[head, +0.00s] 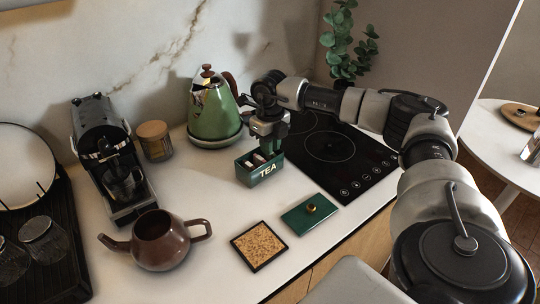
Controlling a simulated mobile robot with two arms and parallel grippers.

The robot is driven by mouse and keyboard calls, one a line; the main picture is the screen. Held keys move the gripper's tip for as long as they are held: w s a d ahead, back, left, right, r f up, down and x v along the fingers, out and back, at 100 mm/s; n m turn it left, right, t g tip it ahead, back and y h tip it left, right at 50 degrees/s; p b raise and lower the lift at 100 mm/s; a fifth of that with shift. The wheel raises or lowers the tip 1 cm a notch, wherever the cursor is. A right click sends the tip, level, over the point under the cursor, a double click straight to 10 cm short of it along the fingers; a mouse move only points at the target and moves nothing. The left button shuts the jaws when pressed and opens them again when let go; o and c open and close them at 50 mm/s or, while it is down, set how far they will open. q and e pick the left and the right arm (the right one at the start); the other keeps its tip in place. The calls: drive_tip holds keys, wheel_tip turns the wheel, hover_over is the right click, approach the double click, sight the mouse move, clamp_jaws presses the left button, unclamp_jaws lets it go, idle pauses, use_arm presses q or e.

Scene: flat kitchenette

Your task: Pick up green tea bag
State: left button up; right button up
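The green tea box (264,172), marked "TEA", stands open on the white counter beside the cooktop. Its lid is off, and pale and dark tea bags (257,158) show at its top. My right gripper (268,147) points down over the back right of the box, with its fingers at or just inside the opening. The fingers hide part of the contents, and I cannot tell whether they hold anything. I cannot clearly single out the green tea bag. My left gripper is not in view.
The green lid (309,214) and a cork coaster (258,246) lie in front. A brown teapot (160,240) stands front left, a green kettle (212,112) behind. A coffee machine (108,155), jar (154,140) and dark tray (66,262) are left. The black cooktop (335,150) is right.

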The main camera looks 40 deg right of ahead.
drive_tip(key=shift+f, duration=0.6)
clamp_jaws()
drive_tip(key=shift+r, duration=0.1)
